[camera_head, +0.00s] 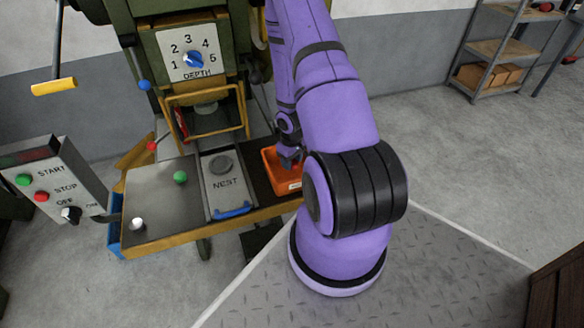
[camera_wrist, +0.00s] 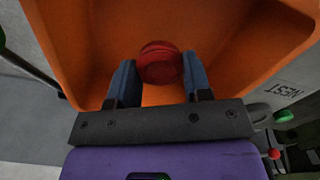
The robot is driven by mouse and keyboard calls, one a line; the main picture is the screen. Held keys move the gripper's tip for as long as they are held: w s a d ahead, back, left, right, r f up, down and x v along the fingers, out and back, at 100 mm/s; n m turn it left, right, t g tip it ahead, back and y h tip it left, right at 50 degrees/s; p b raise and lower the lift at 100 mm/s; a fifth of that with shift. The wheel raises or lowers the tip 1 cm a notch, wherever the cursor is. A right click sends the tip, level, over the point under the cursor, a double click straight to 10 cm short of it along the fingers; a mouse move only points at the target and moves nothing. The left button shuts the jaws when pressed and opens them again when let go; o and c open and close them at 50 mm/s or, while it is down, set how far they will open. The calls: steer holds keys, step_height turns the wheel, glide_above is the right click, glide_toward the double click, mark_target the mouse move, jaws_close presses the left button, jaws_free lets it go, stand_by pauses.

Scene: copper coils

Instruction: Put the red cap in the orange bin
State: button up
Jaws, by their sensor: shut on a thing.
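The red cap (camera_wrist: 159,62) is a small round piece between the two fingertips of my gripper (camera_wrist: 157,80) in the wrist view. My gripper is shut on the cap. The orange bin (camera_wrist: 85,35) fills the wrist view behind the cap, so the cap is over or inside the bin; how high it is above the floor of the bin I cannot tell. In the head view, the orange bin (camera_head: 287,184) stands at the right end of the bench, and my gripper (camera_head: 290,162) reaches down into its opening. The cap is hidden there.
The nest plate (camera_head: 223,182) with its blue handle (camera_head: 233,210) lies just left of the bin. A green ball knob (camera_head: 180,177) and a white one (camera_head: 137,224) stand on the bench. A press with a yellow guard frame (camera_head: 206,110) rises behind. A control box (camera_head: 50,184) is at left.

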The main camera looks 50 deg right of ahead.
steer(key=shift+f, duration=1.8)
steer(key=o, duration=0.9)
steer(key=shift+f, duration=0.1)
step_height(320, 180, up, 12)
steer(key=shift+r, duration=0.15)
steer(key=shift+s, duration=0.1)
